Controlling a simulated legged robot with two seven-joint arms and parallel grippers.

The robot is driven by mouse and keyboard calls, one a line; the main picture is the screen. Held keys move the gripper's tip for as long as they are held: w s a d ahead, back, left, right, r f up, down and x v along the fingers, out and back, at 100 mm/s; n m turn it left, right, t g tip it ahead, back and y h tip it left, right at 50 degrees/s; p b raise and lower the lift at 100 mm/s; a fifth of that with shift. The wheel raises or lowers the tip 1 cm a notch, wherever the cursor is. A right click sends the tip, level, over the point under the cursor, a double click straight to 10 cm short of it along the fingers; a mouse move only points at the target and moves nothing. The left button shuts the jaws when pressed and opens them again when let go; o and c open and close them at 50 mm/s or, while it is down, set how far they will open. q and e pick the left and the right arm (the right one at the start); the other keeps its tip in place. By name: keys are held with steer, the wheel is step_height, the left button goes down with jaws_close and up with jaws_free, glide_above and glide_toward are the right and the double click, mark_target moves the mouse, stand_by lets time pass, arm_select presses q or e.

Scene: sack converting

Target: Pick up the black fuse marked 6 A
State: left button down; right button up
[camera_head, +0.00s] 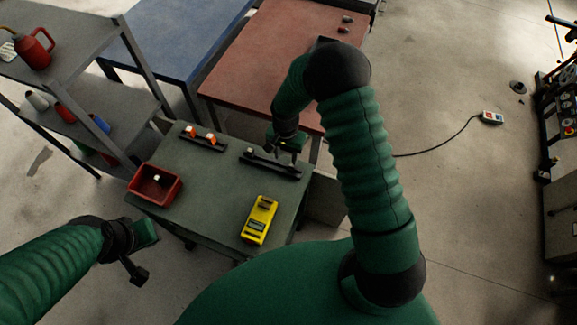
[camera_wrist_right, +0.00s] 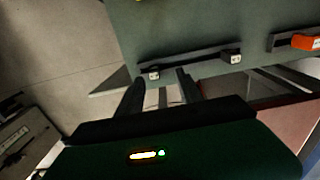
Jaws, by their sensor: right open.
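A dark rail (camera_head: 268,165) lies on the green table (camera_head: 210,190), with a small black fuse (camera_head: 250,152) near its left end. In the right wrist view two black fuses with pale faces stand on the rail, one at the near left (camera_wrist_right: 154,75) and one further right (camera_wrist_right: 234,57). Their markings are too small to read. My right gripper (camera_head: 285,147) is open over the right part of the rail. In its wrist view the fingers (camera_wrist_right: 161,78) point at the left fuse, with nothing gripped. My left gripper (camera_head: 137,263) hangs at the lower left, off the table; its jaws are unclear.
A second rail (camera_head: 205,143) with orange pieces is at the table's back left. Shelving (camera_head: 85,95) stands left; blue (camera_head: 180,35) and red (camera_head: 285,50) tables stand behind.

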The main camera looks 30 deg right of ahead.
mark_target(291, 165)
steer(key=d+f, duration=0.1)
steer(key=f, duration=0.1)
steer(key=d+f+p, duration=0.1)
steer(key=f, duration=0.2)
steer(key=d+f+p, duration=0.1)
steer(key=f, duration=0.2)
steer(key=shift+s, duration=0.15)
steer(key=shift+a+f, duration=0.1)
steer(key=shift+a, duration=0.55)
steer(key=shift+c, duration=0.2)
steer(key=shift+a, duration=0.1)
steer(key=shift+c, duration=3.5)
steer(key=shift+d, duration=0.3)
jaws_close()
arm_select(q)
steer(key=r, duration=0.1)
steer(key=d+r, duration=0.1)
steer(key=shift+d+r, duration=0.3)
arm_select(e)
steer(key=shift+d, duration=0.15)
